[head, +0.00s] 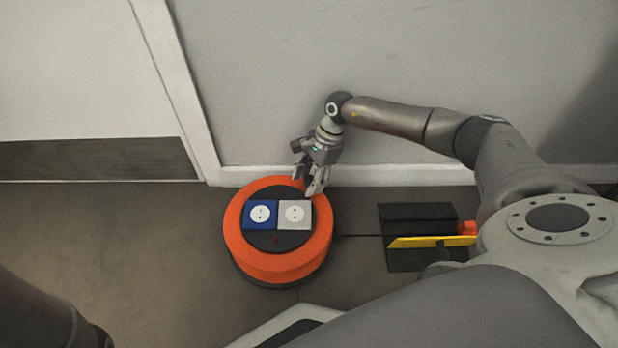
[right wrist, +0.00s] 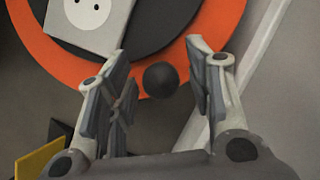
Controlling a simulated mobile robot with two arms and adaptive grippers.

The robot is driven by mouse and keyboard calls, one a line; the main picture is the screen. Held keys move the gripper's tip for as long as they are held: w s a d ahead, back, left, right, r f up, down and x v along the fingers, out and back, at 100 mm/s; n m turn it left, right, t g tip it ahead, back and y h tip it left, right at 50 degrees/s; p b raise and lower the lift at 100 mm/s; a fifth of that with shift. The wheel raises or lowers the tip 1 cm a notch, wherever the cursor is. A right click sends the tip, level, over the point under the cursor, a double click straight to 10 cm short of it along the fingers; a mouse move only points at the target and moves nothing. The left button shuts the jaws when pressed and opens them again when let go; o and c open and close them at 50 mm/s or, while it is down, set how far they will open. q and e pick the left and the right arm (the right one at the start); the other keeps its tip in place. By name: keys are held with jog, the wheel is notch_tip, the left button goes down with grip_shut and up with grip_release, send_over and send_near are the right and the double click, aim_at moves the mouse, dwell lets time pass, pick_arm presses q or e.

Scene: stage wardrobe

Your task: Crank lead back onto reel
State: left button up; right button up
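The cable reel (head: 234,225) is a round orange drum on the floor with a dark centre. A blue socket (head: 260,214) and a white socket (head: 294,213) sit on its top. A thin dark lead (head: 362,236) runs from its right side along the floor. My right gripper (head: 316,190) is over the reel's upper right rim, fingers pointing down. In the right wrist view its fingers are apart, and a round black knob (right wrist: 168,79) shows in the gap between them; contact is not visible. My left gripper is out of view.
A black flat object (head: 405,262) lies right of the reel, with a yellow piece with an orange end (head: 420,242) across it. The wall and white skirting (head: 400,174) run close behind the reel. Floor (head: 130,250) left of the reel is clear.

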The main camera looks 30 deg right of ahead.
notch_tip(320, 180, up, 10)
dwell(0.6)
